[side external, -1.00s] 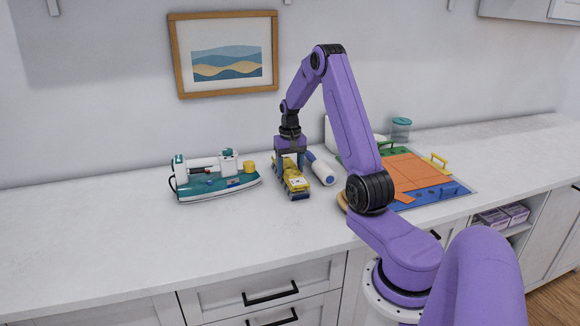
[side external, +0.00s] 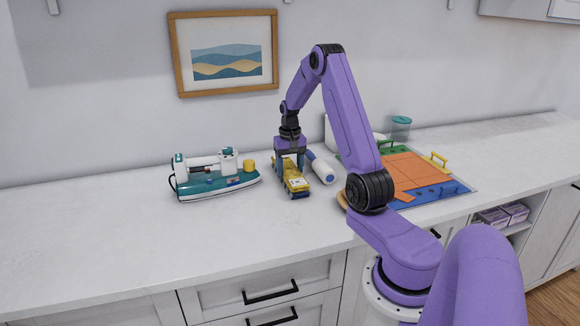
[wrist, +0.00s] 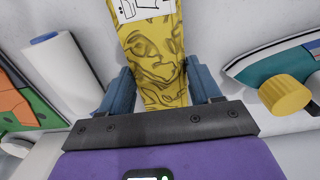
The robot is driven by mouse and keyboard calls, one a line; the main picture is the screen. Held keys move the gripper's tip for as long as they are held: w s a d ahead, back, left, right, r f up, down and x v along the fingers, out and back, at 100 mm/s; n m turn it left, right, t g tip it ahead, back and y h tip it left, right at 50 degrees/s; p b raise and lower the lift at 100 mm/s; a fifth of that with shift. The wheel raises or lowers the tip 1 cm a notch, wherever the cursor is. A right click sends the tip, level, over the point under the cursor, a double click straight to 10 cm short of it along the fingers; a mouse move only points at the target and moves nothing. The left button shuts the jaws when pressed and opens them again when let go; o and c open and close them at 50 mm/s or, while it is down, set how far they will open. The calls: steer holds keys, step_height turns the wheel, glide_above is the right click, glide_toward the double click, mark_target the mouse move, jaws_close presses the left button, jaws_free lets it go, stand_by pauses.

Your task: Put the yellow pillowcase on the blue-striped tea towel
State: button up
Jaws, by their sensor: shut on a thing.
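A yellow patterned item (side external: 295,185) lies on the white countertop below my gripper (side external: 290,163). In the wrist view the yellow item (wrist: 155,50) has dark wavy markings and a white label with black line drawing at its far end. My gripper's blue fingers (wrist: 160,90) are on either side of its near end, shut on it. I cannot tell whether it is the pillowcase or clear of the counter. I cannot make out a blue-striped tea towel. A white roll with a blue end (side external: 321,168) lies close on the right; it also shows in the wrist view (wrist: 62,70).
A teal and white iron (side external: 212,178) stands left with a yellow cylinder (side external: 249,166) by it. A board with orange, green and blue parts (side external: 405,172) and a teal-lidded jar (side external: 400,127) are on the right. The counter front left is clear.

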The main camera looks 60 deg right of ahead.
steer(key=shift+f, duration=0.45)
steer(key=o, duration=1.2)
steer(key=shift+c, duration=0.2)
steer(key=shift+r, duration=0.1)
step_height(320, 180, up, 17)
steer(key=shift+a+r, duration=0.15)
